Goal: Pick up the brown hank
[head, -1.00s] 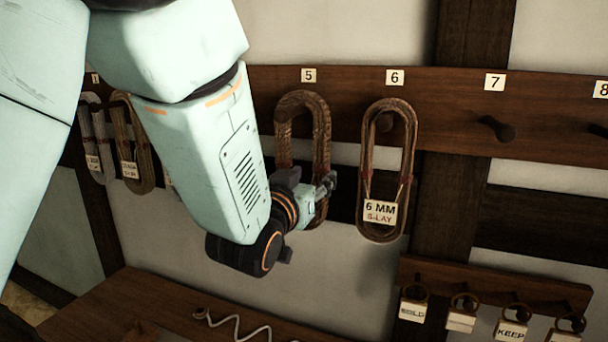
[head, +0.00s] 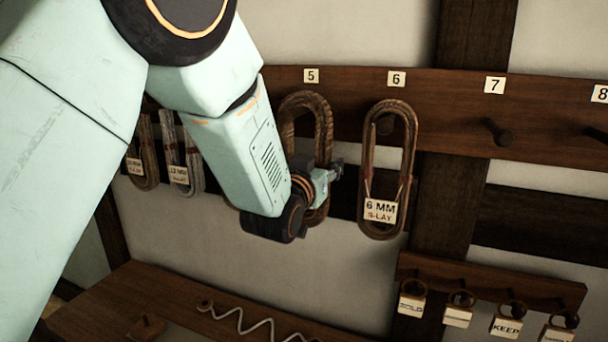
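A brown hank (head: 408,150) hangs on the peg under number 6, with a tag (head: 380,210) reading "6 MM S-LAY". A thicker brown hank (head: 322,115) hangs under number 5, its lower part mostly hidden behind my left arm. I cannot tell which of the two is the task's brown hank. My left gripper (head: 337,172) is in front of the right edge of the number 5 hank, pointing right toward the number 6 hank, with a gap between. Its fingers are small and partly hidden, so I cannot tell whether they are open. My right gripper is not in view.
Peg 7 (head: 497,131) is bare on the wooden rail (head: 450,110). Grey and brown tagged hanks (head: 193,160) hang at left. A lower rack (head: 540,288) holds several tags, including "HOLD" and "KEEP". A bench (head: 110,300) below carries a wavy white cord (head: 255,328).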

